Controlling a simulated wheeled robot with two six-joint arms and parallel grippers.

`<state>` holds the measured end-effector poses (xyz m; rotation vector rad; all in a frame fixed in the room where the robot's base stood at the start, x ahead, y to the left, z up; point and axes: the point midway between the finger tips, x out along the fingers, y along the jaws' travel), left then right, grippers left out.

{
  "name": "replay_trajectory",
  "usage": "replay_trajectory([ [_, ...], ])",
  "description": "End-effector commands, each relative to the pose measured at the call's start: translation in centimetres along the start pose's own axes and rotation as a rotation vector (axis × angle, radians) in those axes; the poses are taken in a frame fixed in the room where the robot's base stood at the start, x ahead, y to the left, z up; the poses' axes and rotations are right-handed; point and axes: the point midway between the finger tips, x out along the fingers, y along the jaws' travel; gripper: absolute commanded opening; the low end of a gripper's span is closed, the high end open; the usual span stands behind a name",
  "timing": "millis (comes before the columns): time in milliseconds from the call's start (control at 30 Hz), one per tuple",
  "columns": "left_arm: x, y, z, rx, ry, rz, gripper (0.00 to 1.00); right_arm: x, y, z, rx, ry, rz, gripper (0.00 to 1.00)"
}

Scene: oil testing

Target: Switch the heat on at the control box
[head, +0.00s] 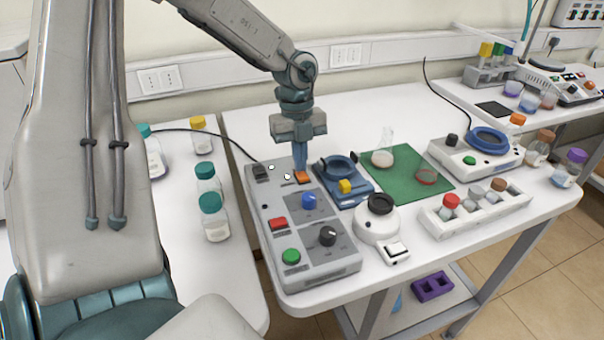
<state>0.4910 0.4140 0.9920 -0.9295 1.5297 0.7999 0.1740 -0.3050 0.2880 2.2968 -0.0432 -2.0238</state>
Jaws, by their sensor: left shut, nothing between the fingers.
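The grey control box (325,268) stands at the left front of the white table. It carries a blue knob (309,201), a black knob (327,236), a red switch (278,224), a green button (291,256) and an orange switch (304,177) near its far end. My left gripper (300,170) points straight down over the orange switch, shut and empty. Its fingertips are at the switch; I cannot tell whether they touch or press it. They partly hide the switch. My right gripper is not in view.
A blue device (343,195) with a yellow knob stands right of the box. A white round device (377,225), a green mat (405,172) with glassware, and a white rack (475,212) with capped vials lie further right. Capped bottles (214,220) stand on the left table.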

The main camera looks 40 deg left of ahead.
Motion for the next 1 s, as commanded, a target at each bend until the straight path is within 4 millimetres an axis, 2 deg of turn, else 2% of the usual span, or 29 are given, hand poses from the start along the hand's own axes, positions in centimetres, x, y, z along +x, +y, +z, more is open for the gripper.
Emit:
replay_trajectory([
  [700, -5.9, 0.0, -0.9, 0.001, -0.002, -0.001, 0.00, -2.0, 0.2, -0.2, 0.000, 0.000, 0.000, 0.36],
  [1000, -6.3, 0.0, -0.9, 0.000, 0.000, 0.000, 0.00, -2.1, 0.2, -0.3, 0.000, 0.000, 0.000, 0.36],
])
